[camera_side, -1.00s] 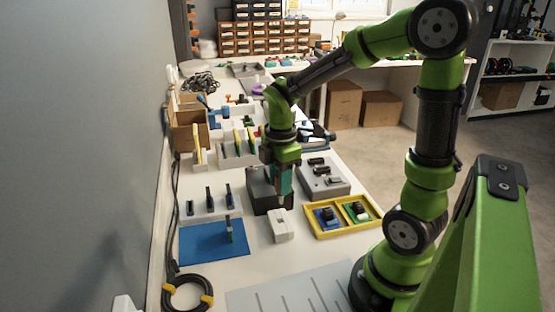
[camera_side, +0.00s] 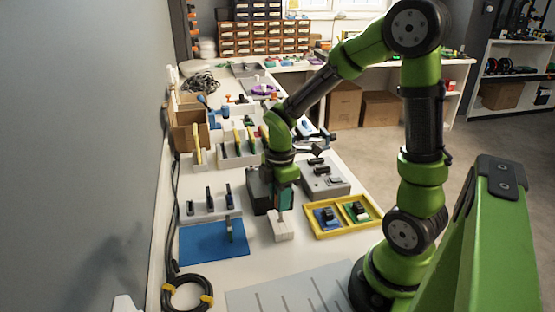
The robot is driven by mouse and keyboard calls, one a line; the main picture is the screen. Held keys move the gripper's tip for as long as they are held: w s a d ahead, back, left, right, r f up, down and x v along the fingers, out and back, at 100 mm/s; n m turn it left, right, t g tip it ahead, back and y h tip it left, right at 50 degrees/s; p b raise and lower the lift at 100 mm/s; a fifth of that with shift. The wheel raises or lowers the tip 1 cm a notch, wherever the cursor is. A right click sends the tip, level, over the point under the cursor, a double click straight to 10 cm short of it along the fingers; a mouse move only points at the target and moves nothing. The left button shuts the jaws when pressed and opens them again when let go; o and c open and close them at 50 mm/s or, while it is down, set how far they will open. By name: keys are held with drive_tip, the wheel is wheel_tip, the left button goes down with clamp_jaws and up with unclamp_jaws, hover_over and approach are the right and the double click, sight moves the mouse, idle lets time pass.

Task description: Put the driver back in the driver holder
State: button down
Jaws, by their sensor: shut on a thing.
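My gripper (camera_side: 281,207) points down over a small white block (camera_side: 281,228), which appears to be the driver holder, on the white bench. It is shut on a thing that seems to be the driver. Most of the driver is hidden by the fingers. A thin grey piece (camera_side: 281,215) shows below them, at the top of the white block. I cannot tell whether it is inside the block or just above it. A teal part (camera_side: 291,196) shows at the gripper's right side.
A dark box (camera_side: 257,190) stands close behind my gripper, with a grey switch box (camera_side: 325,180) to its right. A yellow tray (camera_side: 342,218) lies right of the block. A blue mat (camera_side: 205,240) and a small rack (camera_side: 208,213) are to the left.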

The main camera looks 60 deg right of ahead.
drive_tip(key=shift+f, duration=1.65)
drive_tip(key=c, duration=0.8)
unclamp_jaws()
drive_tip(key=shift+o, duration=0.2)
wheel_tip(320, 180, up, 17)
drive_tip(key=s+a+r+m+t+y, duration=0.2)
drive_tip(key=s+a+m+t, duration=0.4)
drive_tip(key=m, duration=1)
drive_tip(key=a+t, duration=0.1)
drive_tip(key=a, duration=0.1)
drive_tip(key=shift+a+r, duration=0.25)
drive_tip(key=shift+a, duration=0.1)
